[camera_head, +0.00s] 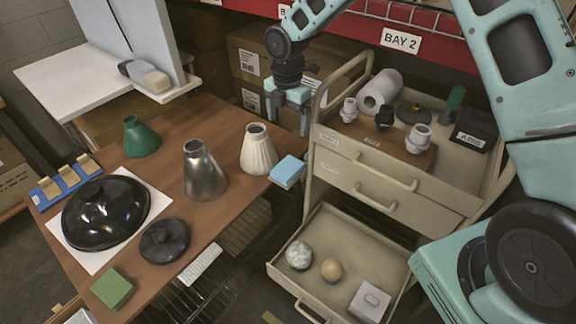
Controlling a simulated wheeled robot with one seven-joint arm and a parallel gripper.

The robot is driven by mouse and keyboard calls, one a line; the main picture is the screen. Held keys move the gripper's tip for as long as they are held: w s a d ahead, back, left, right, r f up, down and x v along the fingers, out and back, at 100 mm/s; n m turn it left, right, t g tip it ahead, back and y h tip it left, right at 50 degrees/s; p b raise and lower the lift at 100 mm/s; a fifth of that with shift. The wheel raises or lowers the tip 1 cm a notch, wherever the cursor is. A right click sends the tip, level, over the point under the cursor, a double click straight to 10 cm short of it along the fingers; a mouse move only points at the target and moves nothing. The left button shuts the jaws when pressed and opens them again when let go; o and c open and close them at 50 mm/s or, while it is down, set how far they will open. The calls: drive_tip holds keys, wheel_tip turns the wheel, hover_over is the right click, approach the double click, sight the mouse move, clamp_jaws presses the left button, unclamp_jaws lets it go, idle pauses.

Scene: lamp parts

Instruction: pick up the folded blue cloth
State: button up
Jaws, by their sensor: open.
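The folded blue cloth (288,171) lies at the right edge of the brown wooden table, just right of a cream fluted lampshade. It looks like a small, flat light-blue stack. My gripper (288,118) is open and points down. In the picture it shows above the cloth, with a clear gap between its fingertips and the cloth. Nothing shows between the fingers. How high it is over the table, I cannot tell for sure.
The cream lampshade (258,150) stands close left of the cloth, with a metal shade (204,172) further left. A drawer cart (385,185) stands close on the right, its lower drawer (335,250) pulled open. Cardboard boxes (245,62) are behind.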

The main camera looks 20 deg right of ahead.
sight(288, 167)
wheel_tip(288, 167, down, 18)
drive_tip(key=p, duration=0.4)
drive_tip(key=shift+w+r, duration=0.1)
drive_tip(key=shift+r, duration=0.1)
drive_tip(key=c, duration=1.1)
drive_tip(key=shift+c, duration=0.2)
drive_tip(key=shift+r, duration=0.15)
drive_tip(key=shift+r+b, duration=0.65)
drive_tip(key=shift+r, duration=0.15)
drive_tip(key=shift+s+a+r+b, duration=0.4)
drive_tip(key=shift+a+r+b, duration=0.15)
drive_tip(key=shift+r+b, duration=0.15)
drive_tip(key=s+a+b, duration=0.5)
drive_tip(key=s+a, duration=0.4)
drive_tip(key=a, duration=0.4)
drive_tip(key=shift+s+a+r+b, duration=0.15)
drive_tip(key=shift+a+b, duration=0.2)
drive_tip(key=shift+a, duration=0.05)
